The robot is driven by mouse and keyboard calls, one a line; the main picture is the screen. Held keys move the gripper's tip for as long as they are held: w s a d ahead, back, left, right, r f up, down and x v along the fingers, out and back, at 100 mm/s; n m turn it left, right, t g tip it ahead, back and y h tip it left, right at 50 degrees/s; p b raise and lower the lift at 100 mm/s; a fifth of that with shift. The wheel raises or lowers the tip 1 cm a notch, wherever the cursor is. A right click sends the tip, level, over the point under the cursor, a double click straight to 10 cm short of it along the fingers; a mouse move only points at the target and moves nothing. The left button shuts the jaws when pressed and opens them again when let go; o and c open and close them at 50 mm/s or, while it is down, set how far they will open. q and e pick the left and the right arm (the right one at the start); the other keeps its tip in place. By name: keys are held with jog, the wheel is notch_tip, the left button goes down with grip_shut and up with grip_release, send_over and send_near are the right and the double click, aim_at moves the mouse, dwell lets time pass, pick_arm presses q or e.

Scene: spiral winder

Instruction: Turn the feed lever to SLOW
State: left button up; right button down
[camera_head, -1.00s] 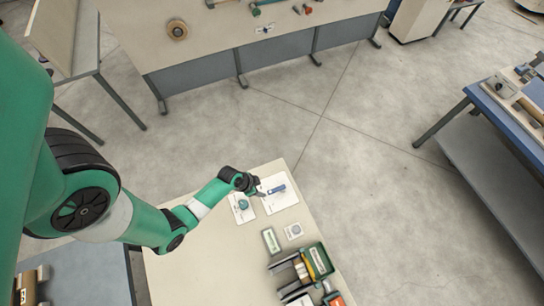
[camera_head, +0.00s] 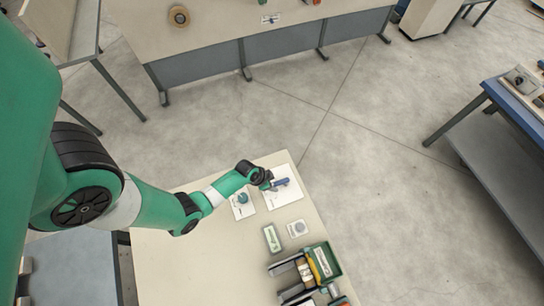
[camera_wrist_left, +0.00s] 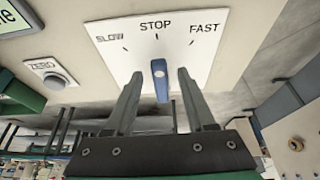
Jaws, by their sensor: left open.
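The feed lever (camera_wrist_left: 161,82) is a blue handle on a white plate (camera_wrist_left: 205,60) lettered SLOW, STOP and FAST. In the left wrist view it lies roughly in line with the STOP mark, with SLOW to the left and FAST to the right. My left gripper (camera_wrist_left: 156,92) is open, with one finger on each side of the lever; gaps show between the fingers and the lever. In the head view the lever (camera_head: 282,182) is on the table's far corner plate, with my left gripper (camera_head: 271,185) close at its left end. My right gripper is out of view.
A ZERO button (camera_wrist_left: 55,80) sits left of the plate. In the head view, a small plate with a round green part (camera_head: 242,199) lies left of the lever plate. A green-edged bin (camera_head: 323,262) stands nearer the front. The table's left part is bare.

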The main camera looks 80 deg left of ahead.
pick_arm(q)
jog(key=shift+c, duration=0.3)
grip_shut()
dwell(1.2)
